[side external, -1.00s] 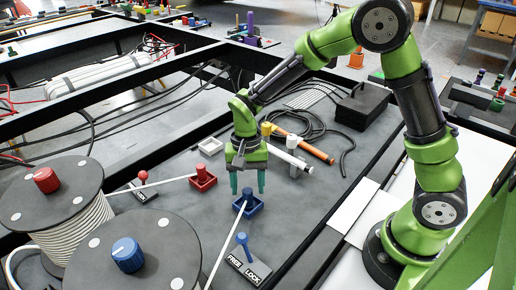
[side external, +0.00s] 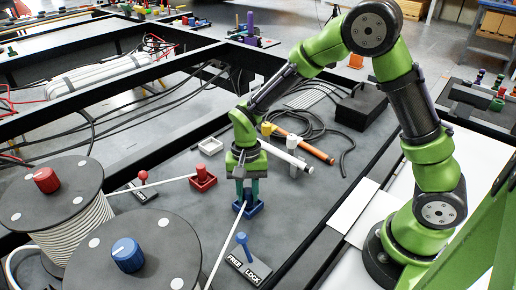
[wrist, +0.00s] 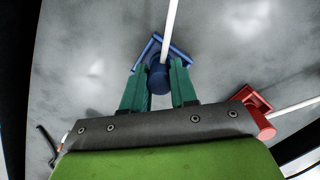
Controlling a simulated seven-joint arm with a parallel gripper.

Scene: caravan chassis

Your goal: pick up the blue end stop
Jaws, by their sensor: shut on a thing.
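The blue end stop (wrist: 159,78) is a round blue knob with a white cord running from it, standing in a square blue holder (side external: 254,211). In the side external view my gripper (side external: 247,202) points straight down at the holder, and its teal fingers hide most of the end stop. In the wrist view the blue holder (wrist: 145,50) shows beyond the fingertips. My gripper (wrist: 160,68) is shut on the blue end stop, with one finger on each side. The end stop still sits in its holder, as far as I can see.
A red end stop in a red holder (side external: 204,184) stands to the left. A blue FREE/LOCK lever (side external: 242,242) is in front. Two cord reels (side external: 130,228) fill the lower left.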

